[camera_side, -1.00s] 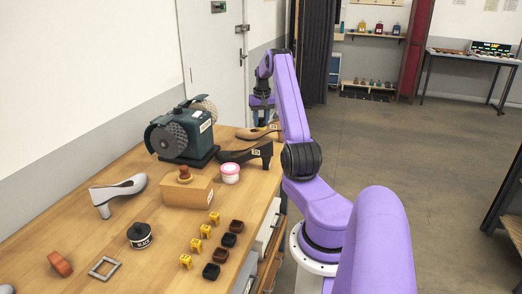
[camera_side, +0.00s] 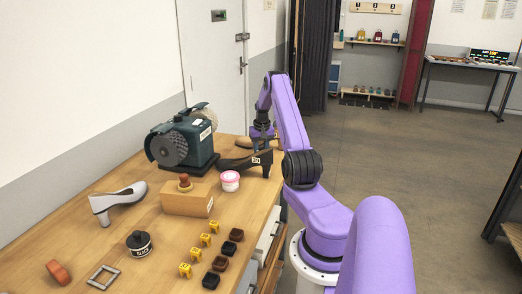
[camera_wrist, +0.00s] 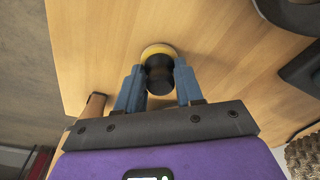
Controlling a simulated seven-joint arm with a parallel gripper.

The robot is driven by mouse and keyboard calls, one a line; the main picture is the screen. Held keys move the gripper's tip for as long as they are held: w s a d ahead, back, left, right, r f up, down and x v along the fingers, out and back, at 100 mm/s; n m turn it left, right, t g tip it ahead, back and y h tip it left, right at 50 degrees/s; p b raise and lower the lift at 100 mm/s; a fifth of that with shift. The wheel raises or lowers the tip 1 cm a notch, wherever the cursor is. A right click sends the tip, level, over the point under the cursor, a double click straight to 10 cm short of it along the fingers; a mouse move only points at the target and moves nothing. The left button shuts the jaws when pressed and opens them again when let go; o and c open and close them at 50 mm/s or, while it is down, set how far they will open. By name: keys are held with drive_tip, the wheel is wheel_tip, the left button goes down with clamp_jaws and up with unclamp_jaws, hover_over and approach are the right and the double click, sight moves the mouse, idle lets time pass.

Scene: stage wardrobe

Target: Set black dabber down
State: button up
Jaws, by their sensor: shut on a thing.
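My gripper (camera_wrist: 158,82) is shut on the black dabber (camera_wrist: 159,75), one finger on each side of it. The dabber has a black round body and a yellow rim at its base. It is over the wooden table top in the wrist view; I cannot tell whether it touches the wood. In the side view my gripper (camera_side: 262,138) is low over the far end of the table (camera_side: 75,228), behind the black shoe (camera_side: 248,162). The dabber cannot be made out there. A black-labelled jar (camera_side: 139,243) stands at the table's front.
A green polishing machine (camera_side: 183,142) stands left of my gripper. A tan shoe (camera_side: 243,141) is close by, partly hidden. The table edge is close to my gripper.

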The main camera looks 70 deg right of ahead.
drive_tip(key=shift+f, duration=0.1)
drive_tip(key=o, duration=1.1)
